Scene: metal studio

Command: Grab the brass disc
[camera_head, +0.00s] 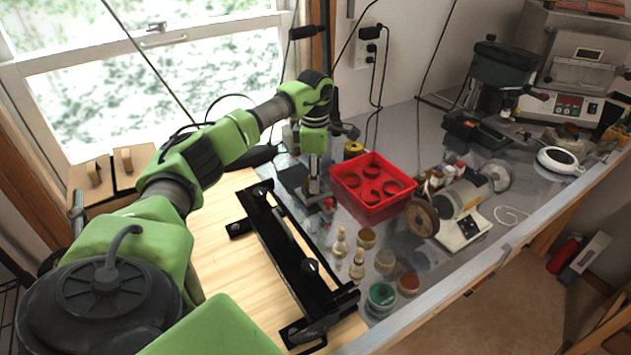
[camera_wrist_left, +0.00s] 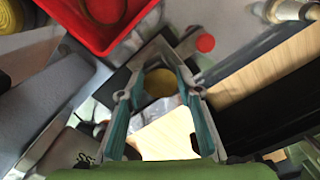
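The brass disc (camera_wrist_left: 158,83) shows in the left wrist view as a small dull-yellow round, partly hidden at its lower edge. It lies between and beyond the fingers of my left gripper (camera_wrist_left: 160,95). The teal-padded fingers stand apart, with a clear gap between them. I cannot tell whether they touch the disc. In the head view my left gripper (camera_head: 314,184) points down just left of the red tray (camera_head: 347,200). The disc cannot be made out there. My right gripper is in neither view.
The red tray also shows in the left wrist view (camera_wrist_left: 72,30). A black metal frame (camera_head: 290,262) lies on the wooden board (camera_head: 215,262). Small jars, including a green one (camera_head: 381,297), stand in front. A grinder (camera_head: 460,205) stands to the right.

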